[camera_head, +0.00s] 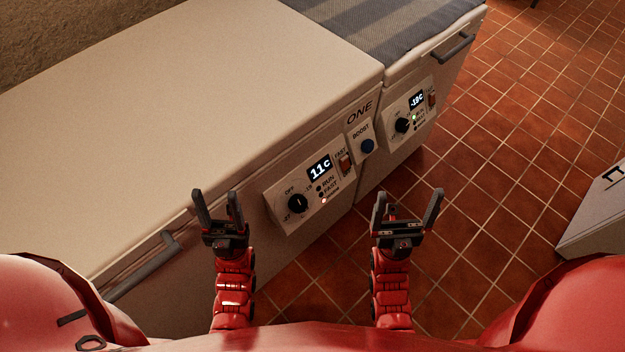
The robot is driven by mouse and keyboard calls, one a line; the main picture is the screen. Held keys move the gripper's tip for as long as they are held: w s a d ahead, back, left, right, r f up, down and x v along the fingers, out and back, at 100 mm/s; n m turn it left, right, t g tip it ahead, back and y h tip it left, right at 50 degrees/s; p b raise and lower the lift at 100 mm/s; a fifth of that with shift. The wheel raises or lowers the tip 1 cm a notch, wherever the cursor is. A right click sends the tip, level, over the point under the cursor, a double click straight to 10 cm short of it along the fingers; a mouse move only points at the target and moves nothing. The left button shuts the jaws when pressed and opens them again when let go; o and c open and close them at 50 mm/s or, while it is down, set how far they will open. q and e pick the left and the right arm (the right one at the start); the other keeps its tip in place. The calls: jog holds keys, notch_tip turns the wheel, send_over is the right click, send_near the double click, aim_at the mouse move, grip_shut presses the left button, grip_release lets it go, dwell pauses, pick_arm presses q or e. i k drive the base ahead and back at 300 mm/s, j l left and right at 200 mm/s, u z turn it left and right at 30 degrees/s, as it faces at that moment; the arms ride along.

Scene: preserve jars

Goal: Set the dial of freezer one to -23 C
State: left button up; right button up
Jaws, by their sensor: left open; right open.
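Freezer one (180,90) is a long white chest freezer with "ONE" on its front near the right end. Its control panel (318,178) carries a black dial (298,203) with OFF and number marks around it. My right gripper (408,208) is open and empty, right of the panel over the floor.
A BOOST button box (366,146) is at freezer one's right end. A second freezer (440,60) adjoins, with a grey striped cloth (375,25), its own dial (402,125) and a lit display. Freezer one's handle (145,266) juts out at lower left. Tiled floor (480,200) lies open at right.

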aim_at(298, 203)
jog(key=k+j+z, duration=0.1)
jog(key=k+j, duration=0.15)
jog(key=k, duration=0.15)
jog(key=k+l+u, duration=0.15)
jog(key=l+u, duration=0.15)
jog(key=u, duration=0.15)
jog(key=k+l+u, duration=0.15)
jog(key=u, duration=0.25)
